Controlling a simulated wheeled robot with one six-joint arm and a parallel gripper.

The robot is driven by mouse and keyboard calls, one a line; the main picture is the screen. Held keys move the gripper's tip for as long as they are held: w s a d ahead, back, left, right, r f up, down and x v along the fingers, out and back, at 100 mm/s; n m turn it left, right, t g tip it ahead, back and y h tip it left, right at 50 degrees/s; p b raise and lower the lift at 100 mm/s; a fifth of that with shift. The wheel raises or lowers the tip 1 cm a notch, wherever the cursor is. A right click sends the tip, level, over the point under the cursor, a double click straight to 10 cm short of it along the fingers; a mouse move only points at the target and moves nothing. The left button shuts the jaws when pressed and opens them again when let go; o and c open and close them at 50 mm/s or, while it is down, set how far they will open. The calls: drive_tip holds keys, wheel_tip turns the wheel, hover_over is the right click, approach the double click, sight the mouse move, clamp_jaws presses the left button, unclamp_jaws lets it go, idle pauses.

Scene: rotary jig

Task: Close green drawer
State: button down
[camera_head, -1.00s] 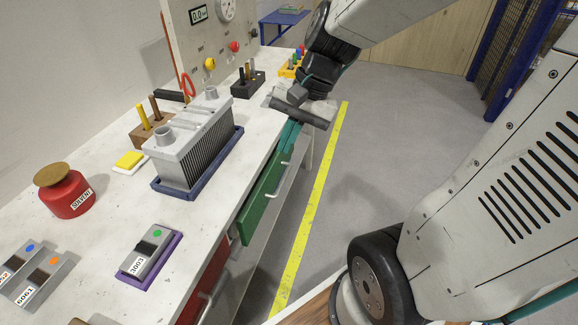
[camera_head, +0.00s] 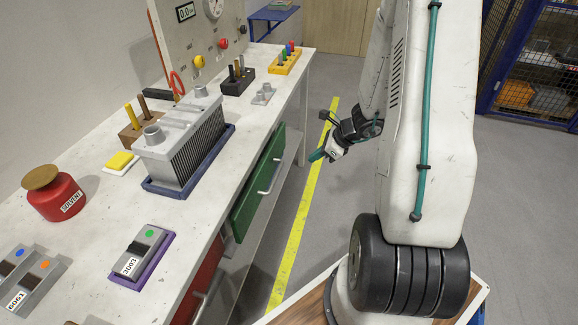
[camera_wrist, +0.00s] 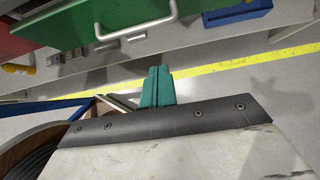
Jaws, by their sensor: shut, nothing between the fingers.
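The green drawer (camera_head: 254,197) is in the bench's front side, with a pale bar handle (camera_head: 270,178). Its front appears to stand a little out from the bench; how far is hard to tell. In the wrist view, the green drawer (camera_wrist: 75,27) fills the top left, its handle (camera_wrist: 137,31) hanging toward my fingers. My gripper (camera_head: 316,156) is right of the drawer, over the floor by the yellow line, apart from it. In the wrist view, my gripper's teal fingers (camera_wrist: 158,72) are together and empty, below the handle in the picture.
A red drawer (camera_head: 203,285) is nearer along the same bench side. The bench top (camera_head: 95,205) holds a finned grey unit on a blue tray (camera_head: 219,145), a solvent can (camera_head: 58,195) and labelled modules. Floor (camera_head: 325,220) right of the drawers is clear.

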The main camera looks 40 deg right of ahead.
drive_tip(key=w+a+r+x, duration=0.1)
drive_tip(key=x, duration=1)
drive_tip(key=shift+w+a+r, duration=0.15)
drive_tip(key=shift+w+r, duration=0.15)
drive_tip(key=shift+r, duration=0.05)
